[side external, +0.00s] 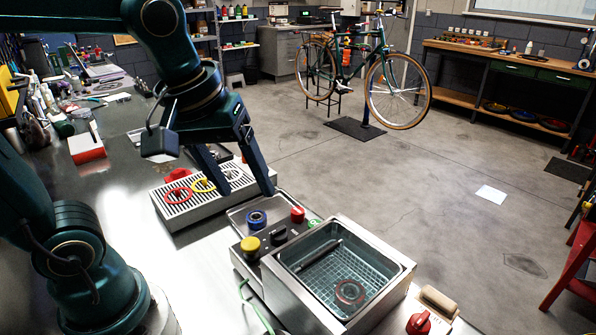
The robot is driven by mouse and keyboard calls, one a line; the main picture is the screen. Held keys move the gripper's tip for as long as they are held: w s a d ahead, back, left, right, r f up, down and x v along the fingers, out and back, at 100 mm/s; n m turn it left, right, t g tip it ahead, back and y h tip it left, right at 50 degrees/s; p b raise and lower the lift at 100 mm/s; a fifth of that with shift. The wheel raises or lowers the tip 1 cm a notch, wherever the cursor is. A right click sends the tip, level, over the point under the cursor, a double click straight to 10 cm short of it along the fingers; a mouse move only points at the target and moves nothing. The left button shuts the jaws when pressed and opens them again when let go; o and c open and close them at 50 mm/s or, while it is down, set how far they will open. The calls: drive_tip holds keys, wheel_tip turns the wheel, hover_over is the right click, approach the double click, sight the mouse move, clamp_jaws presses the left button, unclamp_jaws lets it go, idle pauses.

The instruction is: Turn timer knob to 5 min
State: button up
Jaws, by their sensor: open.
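A black knob (279,236) sits on the control panel of a metal tank unit (390,290); I take it to be the timer knob. Its markings are too small to read, so its setting cannot be told. A yellow round button (250,245) is to its left and a green one (314,223) to its right. My gripper (246,190) is open and empty, its fingers pointing down. It is above and behind the panel in the picture, near the drip rack and tray, apart from the knob.
A slotted rack (198,208) with red and yellow rings stands left. A brush (438,302) and red-topped item (418,323) lie right of the tank.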

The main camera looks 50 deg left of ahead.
drive_tip(key=w+f+n+g, duration=0.2)
drive_tip(key=w+f+n, duration=0.1)
drive_tip(key=w, duration=0.2)
drive_tip(key=g, duration=0.2)
hover_over(280, 229)
drive_tip(key=shift+n, duration=0.4)
drive_tip(key=f, duration=0.4)
drive_tip(key=shift+w+d+f, duration=0.1)
drive_tip(key=shift+w+f, duration=0.05)
drive_tip(key=shift+w, duration=0.05)
drive_tip(key=shift+s+f, duration=0.1)
drive_tip(key=shift+f, duration=0.65)
drive_tip(key=shift+s+f, duration=0.1)
drive_tip(key=shift+f, duration=2.05)
clamp_jaws()
